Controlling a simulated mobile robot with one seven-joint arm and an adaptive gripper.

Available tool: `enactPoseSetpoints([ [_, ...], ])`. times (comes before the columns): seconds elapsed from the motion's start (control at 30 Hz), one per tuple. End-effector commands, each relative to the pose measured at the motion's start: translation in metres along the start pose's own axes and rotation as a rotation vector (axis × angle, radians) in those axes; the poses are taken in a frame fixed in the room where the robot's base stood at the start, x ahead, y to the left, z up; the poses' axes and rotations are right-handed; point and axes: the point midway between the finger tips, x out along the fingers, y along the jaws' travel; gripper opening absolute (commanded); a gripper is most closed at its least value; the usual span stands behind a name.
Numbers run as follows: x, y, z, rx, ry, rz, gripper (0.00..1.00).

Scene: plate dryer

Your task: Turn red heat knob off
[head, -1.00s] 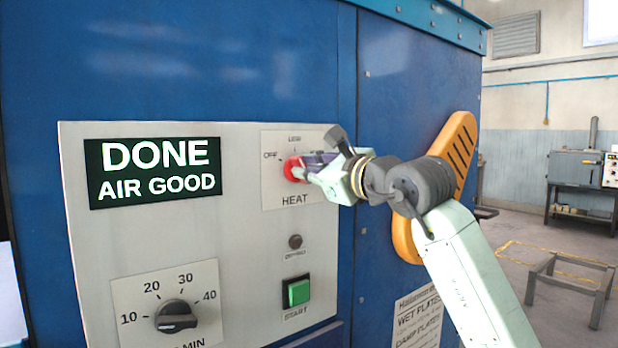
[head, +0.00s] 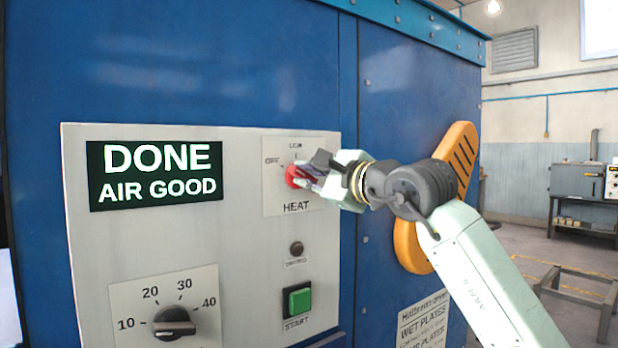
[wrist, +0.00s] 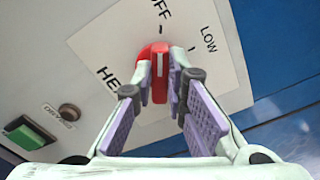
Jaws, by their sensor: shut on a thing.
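The red heat knob (head: 292,175) sits on the white HEAT plate (head: 275,202) at the right of the control panel. In the wrist view the red knob (wrist: 160,82) lies between the purple pads, its raised bar with a white line between the fingertips. My gripper (head: 304,174) is shut on the knob from the right side; it also shows in the wrist view (wrist: 162,92). The OFF mark is at the plate's left and a LOW mark at the top. The gripper hides part of the knob in the head view, so its exact setting is hard to tell.
Below the plate are a small dark round button (head: 296,248) and a green START button (head: 299,300). A black timer knob (head: 174,323) is at lower left. A display (head: 155,175) reads DONE, AIR GOOD. An orange handle (head: 412,245) stands behind my arm.

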Motion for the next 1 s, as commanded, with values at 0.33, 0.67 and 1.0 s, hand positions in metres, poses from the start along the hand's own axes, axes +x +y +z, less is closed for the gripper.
enactPoseSetpoints([
  [0.33, -0.0001, 0.0000, 0.0010, -0.005, -0.001, 0.000, 0.14],
  [0.67, 0.0000, 0.0001, 0.0004, -0.003, 0.000, 0.000, 0.33],
  [1.0, -0.0064, -0.0006, -0.0005, -0.002, 0.001, -0.001, 0.33],
])
